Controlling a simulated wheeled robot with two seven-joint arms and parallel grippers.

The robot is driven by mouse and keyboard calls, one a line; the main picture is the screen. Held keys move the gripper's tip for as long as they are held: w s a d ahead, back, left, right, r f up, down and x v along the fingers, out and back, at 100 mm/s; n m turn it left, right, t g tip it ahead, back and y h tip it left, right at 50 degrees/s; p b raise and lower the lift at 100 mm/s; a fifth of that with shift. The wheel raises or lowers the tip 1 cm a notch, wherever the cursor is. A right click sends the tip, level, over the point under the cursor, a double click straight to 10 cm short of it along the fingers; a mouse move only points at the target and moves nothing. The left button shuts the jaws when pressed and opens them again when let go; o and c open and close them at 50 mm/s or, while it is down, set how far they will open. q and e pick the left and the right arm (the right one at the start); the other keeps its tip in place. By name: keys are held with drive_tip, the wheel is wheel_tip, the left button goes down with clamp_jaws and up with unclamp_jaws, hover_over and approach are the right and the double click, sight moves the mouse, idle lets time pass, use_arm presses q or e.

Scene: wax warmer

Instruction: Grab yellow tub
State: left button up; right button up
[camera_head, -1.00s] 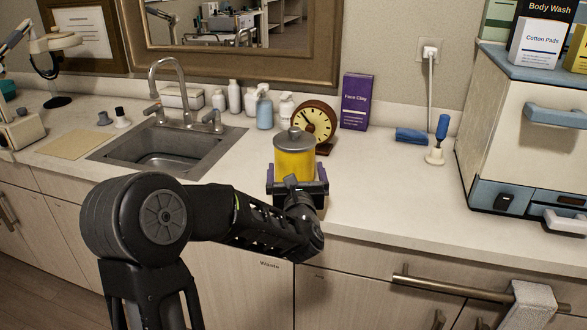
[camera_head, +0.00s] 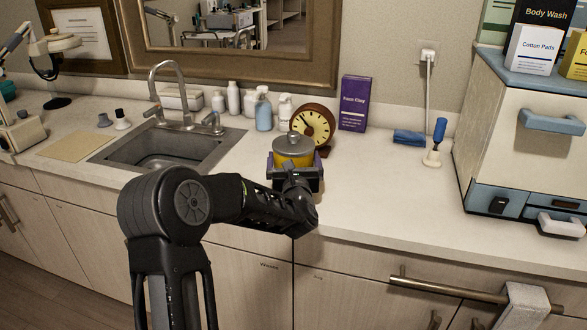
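The yellow tub (camera_head: 293,157) with its grey knobbed lid stands near the counter's front edge, in front of the round clock. My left gripper (camera_head: 294,166) is at the tub from the front, with one purple-padded finger on each side of it. The fingers are spread about the tub's width and look open; whether they touch it is hard to see. The gripper hides the tub's lower part and base. My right gripper is out of view.
The clock (camera_head: 313,124) stands close behind the tub, with a purple Face Clay box (camera_head: 354,103) to its right. Bottles (camera_head: 263,110) and the sink (camera_head: 165,150) lie to the left.

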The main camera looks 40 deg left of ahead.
sight(294, 132)
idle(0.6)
use_arm(q)
drive_tip(key=c, duration=1.7)
drive_tip(key=shift+r, duration=0.25)
drive_tip(key=shift+c, duration=0.3)
drive_tip(key=shift+w+a+r, duration=0.1)
drive_tip(key=shift+r, duration=0.15)
wheel_tip(294, 132, up, 10)
drive_tip(key=shift+f+b, duration=0.25)
drive_tip(key=shift+b, duration=0.15)
